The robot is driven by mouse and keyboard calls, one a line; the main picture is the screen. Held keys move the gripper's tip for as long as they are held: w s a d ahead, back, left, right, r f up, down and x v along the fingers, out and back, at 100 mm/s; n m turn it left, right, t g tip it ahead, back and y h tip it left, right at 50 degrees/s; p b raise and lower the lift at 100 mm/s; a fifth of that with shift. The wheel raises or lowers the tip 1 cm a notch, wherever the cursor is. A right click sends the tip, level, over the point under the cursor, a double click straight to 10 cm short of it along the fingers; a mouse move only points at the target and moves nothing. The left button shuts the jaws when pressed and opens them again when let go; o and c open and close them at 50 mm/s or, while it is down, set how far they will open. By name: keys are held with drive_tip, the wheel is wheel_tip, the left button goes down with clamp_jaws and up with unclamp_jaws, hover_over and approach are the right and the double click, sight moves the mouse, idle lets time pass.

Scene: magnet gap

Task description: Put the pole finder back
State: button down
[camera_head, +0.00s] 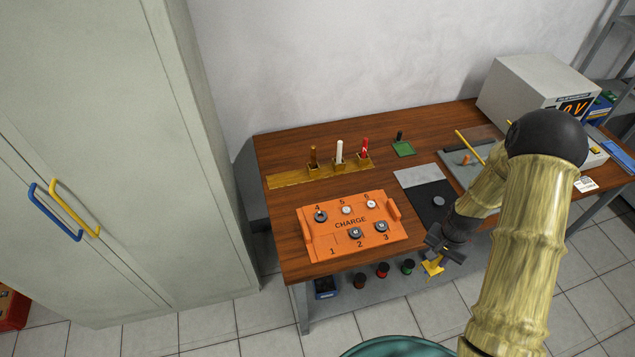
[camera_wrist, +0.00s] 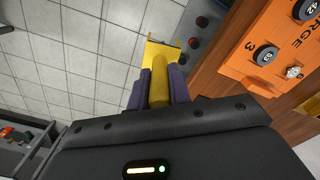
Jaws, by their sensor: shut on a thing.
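My gripper (camera_head: 437,252) is shut on a yellow tool (camera_head: 432,268), out over the front edge of the table. In the wrist view the tool (camera_wrist: 160,82) has a round yellow handle between my two purple-grey fingers (camera_wrist: 160,92) and a wider, flat yellow head beyond them. I take this to be the pole finder, but no label shows. A yellow-brown wooden rack (camera_head: 290,180) lies at the back left of the table. It bears a brown, a white and a red upright piece in small holders.
An orange CHARGE tray (camera_head: 325,252) with numbered places and several discs is on the wooden table (camera_head: 275,147). A black mat (camera_head: 427,195) with a grey disc, a green stand (camera_head: 403,149) and a grey meter box (camera_head: 530,85) are further right. A tall cabinet (camera_head: 130,170) is left.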

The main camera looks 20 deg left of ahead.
drive_tip(key=s+f+n, duration=0.3)
drive_tip(key=s+f, duration=0.1)
drive_tip(key=f, duration=1.2)
drive_tip(key=shift+s+n, duration=0.2)
drive_tip(key=shift+n, duration=0.2)
